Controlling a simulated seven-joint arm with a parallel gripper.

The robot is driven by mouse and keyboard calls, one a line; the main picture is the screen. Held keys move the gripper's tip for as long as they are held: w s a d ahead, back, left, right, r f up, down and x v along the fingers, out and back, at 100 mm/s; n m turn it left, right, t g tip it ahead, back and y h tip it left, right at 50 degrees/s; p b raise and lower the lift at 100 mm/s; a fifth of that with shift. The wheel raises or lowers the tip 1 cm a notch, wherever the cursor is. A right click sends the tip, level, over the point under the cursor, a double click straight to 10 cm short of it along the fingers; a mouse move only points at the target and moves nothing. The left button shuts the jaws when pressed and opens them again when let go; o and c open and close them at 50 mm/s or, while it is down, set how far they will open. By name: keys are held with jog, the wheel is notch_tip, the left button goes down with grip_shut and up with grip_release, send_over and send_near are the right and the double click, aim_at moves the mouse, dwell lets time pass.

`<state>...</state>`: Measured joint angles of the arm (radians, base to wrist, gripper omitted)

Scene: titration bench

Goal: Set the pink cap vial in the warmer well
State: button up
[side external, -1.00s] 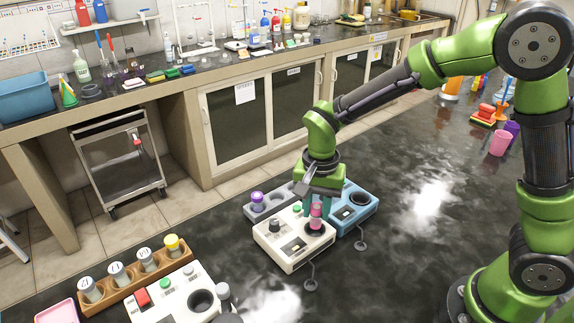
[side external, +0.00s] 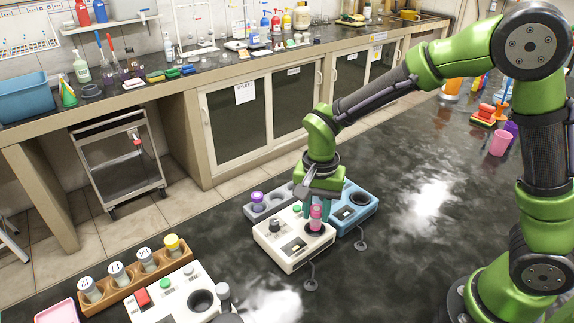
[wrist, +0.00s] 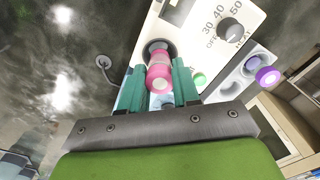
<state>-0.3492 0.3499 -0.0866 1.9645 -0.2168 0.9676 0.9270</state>
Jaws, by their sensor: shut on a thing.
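The pink cap vial (side external: 316,217) is upright between the fingers of my gripper (side external: 317,210), which is shut on it. It also shows in the wrist view (wrist: 158,66), with pink and pale bands, between two teal fingers. The vial's lower end is at the warmer's dark round well (wrist: 154,46). How deep it sits in the well cannot be told.
A blue device (side external: 362,207) stands right behind the warmer. A grey block with a purple-capped vial (side external: 257,199) stands behind it at left. A wooden rack (side external: 128,279) of capped vials and another white device (side external: 172,300) are at front left.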

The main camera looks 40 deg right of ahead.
jog(key=shift+f, duration=1.45)
dwell(0.6)
jog(key=o, duration=1.3)
jog(key=shift+r, duration=0.15)
jog(key=shift+r, duration=2.85)
